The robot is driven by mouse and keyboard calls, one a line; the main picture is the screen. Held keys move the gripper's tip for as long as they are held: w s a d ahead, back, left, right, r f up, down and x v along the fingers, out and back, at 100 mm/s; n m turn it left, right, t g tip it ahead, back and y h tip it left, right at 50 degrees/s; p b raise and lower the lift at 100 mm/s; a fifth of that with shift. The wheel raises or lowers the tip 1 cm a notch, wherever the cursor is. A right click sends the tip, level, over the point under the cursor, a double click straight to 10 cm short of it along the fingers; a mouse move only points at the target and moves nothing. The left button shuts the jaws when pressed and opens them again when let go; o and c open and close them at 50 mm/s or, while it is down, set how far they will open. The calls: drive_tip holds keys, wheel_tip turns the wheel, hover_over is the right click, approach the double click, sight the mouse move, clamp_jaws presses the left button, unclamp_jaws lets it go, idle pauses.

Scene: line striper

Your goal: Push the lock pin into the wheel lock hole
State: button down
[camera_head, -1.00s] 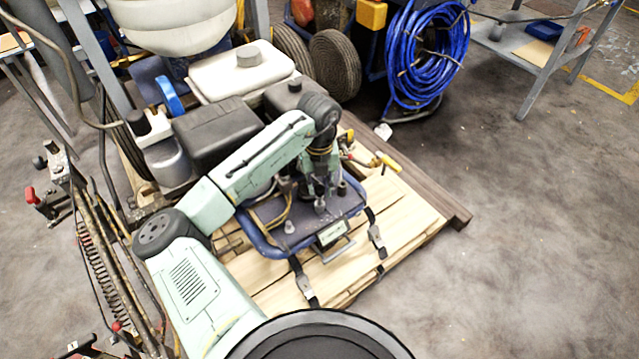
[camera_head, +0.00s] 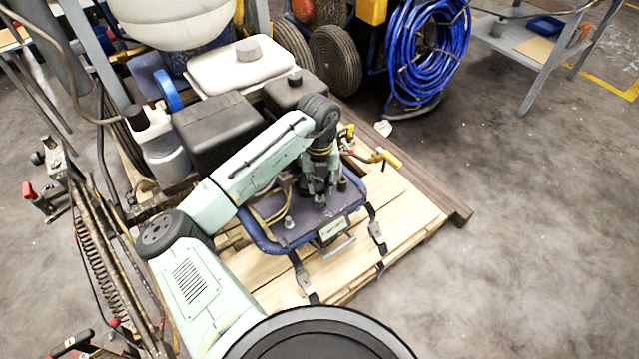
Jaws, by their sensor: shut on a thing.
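My gripper (camera_head: 320,190) points down over a dark plate with a blue tube frame (camera_head: 268,243). It is shut on a small grey piece that looks like the lock pin (camera_head: 320,201); the fingers hide most of it. The pin's lower end is close to the plate; I cannot tell whether it touches it. A grey knob (camera_head: 289,223) stands on the plate, left of the gripper. A short dark cylinder (camera_head: 342,184) stands just right of it. I cannot make out the wheel lock hole; the gripper may cover it.
The plate rests on a wooden pallet (camera_head: 408,215), with straps and buckles at its front. A black box (camera_head: 215,130) and a white tank (camera_head: 240,68) stand behind the arm. The floor at right is clear.

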drive_tip(key=shift+f+b, duration=0.4)
drive_tip(key=shift+f, duration=0.25)
drive_tip(key=c, duration=1.3)
unclamp_jaws()
drive_tip(key=shift+o, duration=0.4)
drive_tip(key=shift+o, duration=1.3)
drive_tip(key=shift+r+p, duration=2.75)
drive_tip(key=shift+r, duration=0.8)
